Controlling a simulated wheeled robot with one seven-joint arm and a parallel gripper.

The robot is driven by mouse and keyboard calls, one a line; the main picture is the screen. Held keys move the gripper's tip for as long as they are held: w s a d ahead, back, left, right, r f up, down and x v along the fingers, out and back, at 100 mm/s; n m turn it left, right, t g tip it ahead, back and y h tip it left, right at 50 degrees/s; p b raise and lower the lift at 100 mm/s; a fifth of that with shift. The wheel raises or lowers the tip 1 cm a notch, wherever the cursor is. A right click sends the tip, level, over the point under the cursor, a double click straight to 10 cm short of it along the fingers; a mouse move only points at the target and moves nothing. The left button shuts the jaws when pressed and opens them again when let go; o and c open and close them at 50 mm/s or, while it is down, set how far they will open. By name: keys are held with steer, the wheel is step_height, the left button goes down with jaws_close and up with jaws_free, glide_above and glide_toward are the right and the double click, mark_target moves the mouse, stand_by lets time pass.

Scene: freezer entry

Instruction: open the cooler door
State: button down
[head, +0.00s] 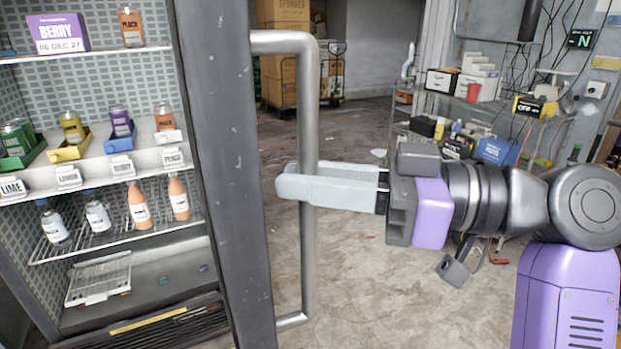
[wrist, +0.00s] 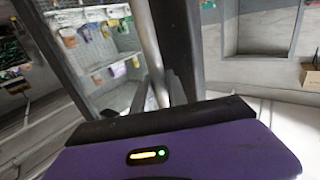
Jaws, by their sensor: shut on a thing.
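The cooler (head: 100,70) stands at the left of the head view, with stocked shelves showing. Its door (head: 225,150) shows as a dark grey, scuffed frame edge. A long grey metal bar handle (head: 308,255) runs upright along it, bent in to the frame at top and bottom. My gripper (head: 290,187) reaches in from the right, with its pale fingers shut around the handle at about mid-height. In the wrist view the handle (wrist: 151,50) runs down between the fingers (wrist: 158,95). The far finger is partly hidden in the head view.
Bottles, jars and coloured bins sit on the cooler shelves. A metal rack (head: 480,125) with boxes stands at the back right, behind my arm. Stacked cartons (head: 283,60) stand on a cart at the back. The concrete floor (head: 365,270) is clear between the door and my base.

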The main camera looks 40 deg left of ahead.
steer(key=c, duration=1.3)
jaws_free()
steer(key=v, duration=0.7)
steer(key=shift+w+d+b, duration=0.15)
steer(key=shift+d+b, duration=0.15)
steer(key=shift+b, duration=0.05)
